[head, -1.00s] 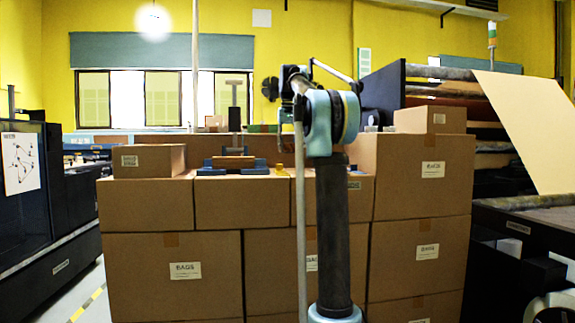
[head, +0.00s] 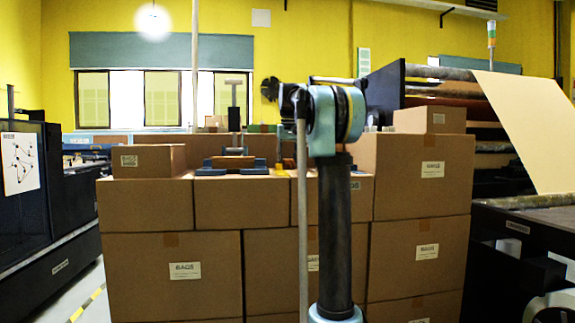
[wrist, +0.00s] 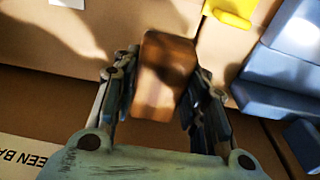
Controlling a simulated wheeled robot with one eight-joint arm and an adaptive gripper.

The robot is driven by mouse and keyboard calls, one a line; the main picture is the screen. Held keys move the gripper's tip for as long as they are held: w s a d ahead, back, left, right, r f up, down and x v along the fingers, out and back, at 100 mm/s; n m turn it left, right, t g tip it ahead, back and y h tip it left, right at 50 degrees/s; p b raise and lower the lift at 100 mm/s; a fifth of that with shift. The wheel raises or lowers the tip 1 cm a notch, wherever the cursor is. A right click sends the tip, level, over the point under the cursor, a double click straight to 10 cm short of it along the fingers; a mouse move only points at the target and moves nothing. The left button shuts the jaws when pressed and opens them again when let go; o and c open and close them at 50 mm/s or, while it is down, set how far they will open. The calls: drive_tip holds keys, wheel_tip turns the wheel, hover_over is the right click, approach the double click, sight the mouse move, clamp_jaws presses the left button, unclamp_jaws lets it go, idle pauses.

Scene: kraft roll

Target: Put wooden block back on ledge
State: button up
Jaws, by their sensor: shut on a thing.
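A brown wooden block (wrist: 165,75) sits between the fingers of my gripper (wrist: 162,88) in the wrist view. The fingers are closed against its two sides, and it stands lengthwise between them, a little tilted. Cardboard surfaces lie behind and around it; I cannot tell whether the block touches them. In the head view my arm hides the gripper and the held block. The stacked cartons (head: 245,205) form a flat top with a higher step behind. Which edge is the ledge is not clear.
A blue fixture (wrist: 285,80) lies right of the gripper, with a yellow piece (wrist: 232,12) above it in the wrist view. The blue fixture also shows on the carton tops in the head view (head: 252,171). A small carton (head: 148,159) stands left. A dark roll machine is at right.

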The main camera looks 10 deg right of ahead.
drive_tip(key=o, duration=1.1)
drive_tip(key=shift+r, duration=0.1)
drive_tip(key=r, duration=0.4)
drive_tip(key=s+r, duration=0.1)
drive_tip(key=r, duration=0.7)
drive_tip(key=shift+s, duration=0.2)
